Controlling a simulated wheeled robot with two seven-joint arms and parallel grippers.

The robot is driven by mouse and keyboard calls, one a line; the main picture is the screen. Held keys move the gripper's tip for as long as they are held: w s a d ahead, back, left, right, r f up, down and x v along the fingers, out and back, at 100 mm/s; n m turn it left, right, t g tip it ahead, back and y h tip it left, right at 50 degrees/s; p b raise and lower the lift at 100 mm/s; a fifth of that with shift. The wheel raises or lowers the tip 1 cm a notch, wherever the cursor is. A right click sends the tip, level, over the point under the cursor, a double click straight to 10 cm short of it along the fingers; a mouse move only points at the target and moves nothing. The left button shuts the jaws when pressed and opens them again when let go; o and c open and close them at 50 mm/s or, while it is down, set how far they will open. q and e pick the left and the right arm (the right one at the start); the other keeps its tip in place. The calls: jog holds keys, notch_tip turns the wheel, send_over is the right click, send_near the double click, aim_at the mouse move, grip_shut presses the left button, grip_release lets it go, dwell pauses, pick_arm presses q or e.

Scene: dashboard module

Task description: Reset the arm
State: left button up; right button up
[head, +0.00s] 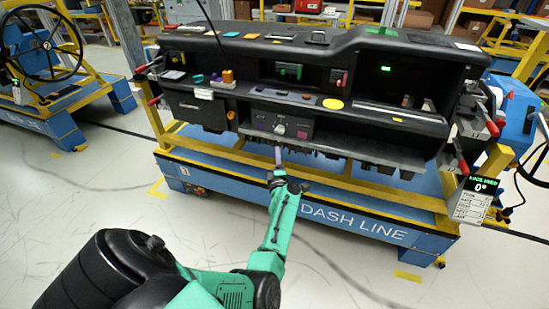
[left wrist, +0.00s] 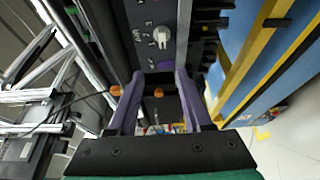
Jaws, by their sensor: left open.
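My left arm, green and black, reaches forward from the bottom of the head view. My left gripper (head: 279,158) is just below the front lower edge of the black dashboard module (head: 350,145). In the left wrist view its two purple fingers (left wrist: 158,88) stand apart with nothing held between them. Beyond the fingertips is a dark control panel (left wrist: 140,20) with a light grey rotary knob (left wrist: 161,38). The knob also shows in the head view (head: 280,129), above the gripper. Whether the fingers touch the module cannot be told. My right gripper is not in view.
The module sits on a blue and yellow stand (head: 300,200) marked DASH LINE. Small coloured parts lie on its shelves, including a yellow disc (head: 333,104). A small display (head: 482,184) hangs at the right. A steering wheel fixture (head: 42,45) stands left. The floor in front is clear.

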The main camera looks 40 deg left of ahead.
pick_arm(q)
jog(key=s+d+f+m+h, duration=0.2)
jog(key=d+f+m+h, duration=0.2)
jog(key=f+m, duration=0.3)
jog(key=s+d+f+m+h, duration=0.2)
jog(key=d+f+m+h, duration=0.25)
jog(key=f, duration=0.55)
jog(key=s+d+f+m+g+h, duration=0.25)
jog(key=s+d+f+m, duration=0.35)
jog(key=s+f, duration=0.45)
jog(key=s+f+m+g, duration=0.3)
jog(key=s+f, duration=0.1)
jog(key=s, duration=0.6)
jog(key=s+f+m+g, duration=0.3)
jog(key=s+f+m, duration=0.1)
jog(key=s, duration=0.7)
jog(key=s+f+m+g, duration=0.4)
jog(key=s+f, duration=0.1)
jog(key=s, duration=0.6)
jog(key=shift+h, duration=0.4)
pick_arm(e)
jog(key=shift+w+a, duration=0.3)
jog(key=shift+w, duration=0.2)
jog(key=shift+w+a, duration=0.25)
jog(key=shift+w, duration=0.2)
